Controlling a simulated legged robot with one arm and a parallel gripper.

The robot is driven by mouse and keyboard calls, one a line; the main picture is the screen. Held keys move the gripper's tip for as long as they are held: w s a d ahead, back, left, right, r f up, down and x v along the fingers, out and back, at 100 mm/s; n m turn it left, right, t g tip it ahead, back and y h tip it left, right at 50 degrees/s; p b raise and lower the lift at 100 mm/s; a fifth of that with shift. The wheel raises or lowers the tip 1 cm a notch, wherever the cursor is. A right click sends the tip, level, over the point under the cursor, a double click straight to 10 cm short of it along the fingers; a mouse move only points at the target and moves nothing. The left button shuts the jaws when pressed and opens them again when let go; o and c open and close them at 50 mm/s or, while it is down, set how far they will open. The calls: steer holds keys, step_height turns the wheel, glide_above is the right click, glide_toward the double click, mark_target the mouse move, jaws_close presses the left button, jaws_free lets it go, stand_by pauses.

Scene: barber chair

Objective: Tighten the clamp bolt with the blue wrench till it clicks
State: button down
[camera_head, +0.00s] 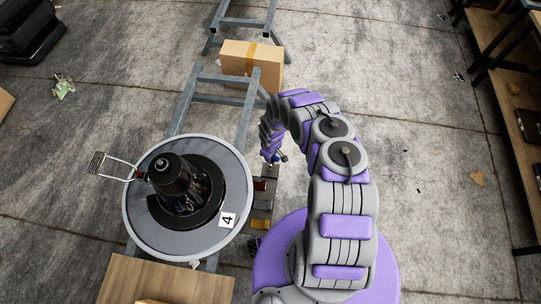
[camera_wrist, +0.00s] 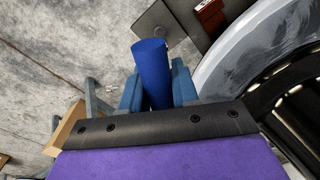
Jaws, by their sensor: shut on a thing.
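My gripper (camera_wrist: 157,78) has its two blue fingers shut on a blue cylindrical handle, which looks like the blue wrench (camera_wrist: 150,58). The wrench's head is not visible in the wrist view. In the head view my gripper (camera_head: 272,155) is small and partly hidden by my arm, just right of a round grey plate (camera_head: 140,215). The wrench is held apart from the hub.
A white tag marked 4 (camera_head: 228,220) lies on the plate. A metal footrest frame (camera_head: 112,165) juts left. A cardboard box (camera_head: 252,62) sits behind on a grey metal frame (camera_head: 215,98). Shelving (camera_head: 510,110) stands far right.

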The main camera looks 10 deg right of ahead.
steer(key=shift+f+b, duration=0.9)
steer(key=shift+f, duration=0.75)
steer(key=shift+f+b, duration=0.4)
steer(key=shift+f, duration=0.3)
steer(key=m, duration=0.2)
steer(key=shift+m, duration=1.3)
steer(key=shift+m+p, duration=0.3)
steer(key=shift+m, duration=2)
